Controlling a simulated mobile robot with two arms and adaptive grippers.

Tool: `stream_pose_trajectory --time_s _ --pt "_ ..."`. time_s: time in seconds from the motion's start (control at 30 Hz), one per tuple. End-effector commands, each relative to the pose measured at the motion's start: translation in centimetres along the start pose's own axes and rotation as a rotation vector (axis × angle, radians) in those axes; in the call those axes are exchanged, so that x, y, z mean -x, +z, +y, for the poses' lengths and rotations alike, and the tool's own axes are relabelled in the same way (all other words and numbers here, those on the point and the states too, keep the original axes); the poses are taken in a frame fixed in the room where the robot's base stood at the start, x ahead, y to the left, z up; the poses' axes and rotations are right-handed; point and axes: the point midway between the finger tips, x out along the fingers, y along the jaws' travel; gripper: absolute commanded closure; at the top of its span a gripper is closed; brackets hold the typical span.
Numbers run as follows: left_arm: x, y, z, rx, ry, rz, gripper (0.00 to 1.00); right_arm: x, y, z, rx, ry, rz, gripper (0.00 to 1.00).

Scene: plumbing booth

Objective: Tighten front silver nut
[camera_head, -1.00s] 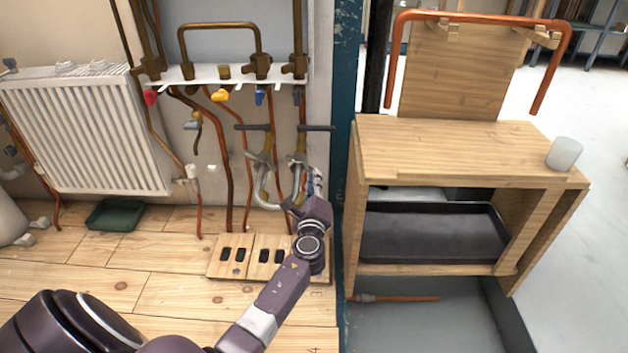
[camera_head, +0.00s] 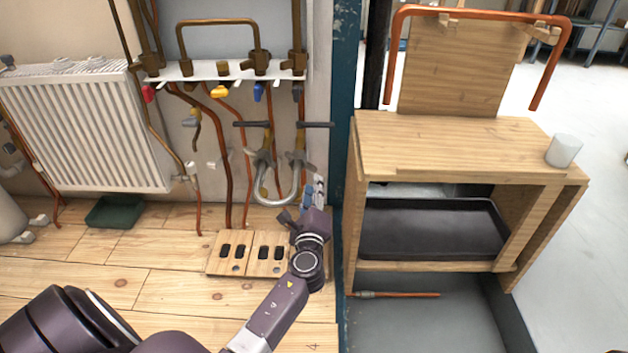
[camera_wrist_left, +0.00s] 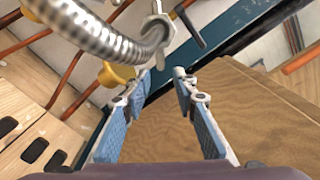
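A braided silver hose (camera_head: 284,200) hangs in a U below two valves with dark lever handles. It also crosses the upper left of the left wrist view (camera_wrist_left: 95,30). A silver nut (camera_wrist_left: 156,24) sits at the hose's upper end there; in the head view the right-hand hose fitting (camera_head: 297,159) is small and its nut is hard to make out. My left gripper (camera_wrist_left: 160,84) is open, with blue finger pads and nothing between them. The nut is beyond its fingertips, apart from them. In the head view the left gripper (camera_head: 315,188) is just right of the hose.
A teal post (camera_head: 345,150) stands close right of the gripper, then a wooden workbench (camera_head: 455,145) with a dark tray (camera_head: 430,235). Copper pipes and coloured valves are left of the hose. A wooden board with black slots (camera_head: 247,262) lies below.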

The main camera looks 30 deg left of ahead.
Motion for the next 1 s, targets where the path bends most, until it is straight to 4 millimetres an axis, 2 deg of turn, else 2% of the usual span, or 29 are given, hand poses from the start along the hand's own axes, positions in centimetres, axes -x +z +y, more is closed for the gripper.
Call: stream_pose_trajectory --time_s 0.1,0.3,1.0 --pt "1.6 0.1 0.1 -0.002 0.002 -0.001 0.72 0.0 0.0 0.0 0.000 0.000 0.000 0.00" --pt "2.8 0.1 -0.2 -0.001 -0.003 -0.001 0.72 0.0 0.0 0.0 0.000 0.000 0.001 0.00" --pt "2.9 0.0 -0.3 0.001 -0.005 0.001 0.72 0.0 0.0 0.0 0.000 0.001 0.001 0.00"
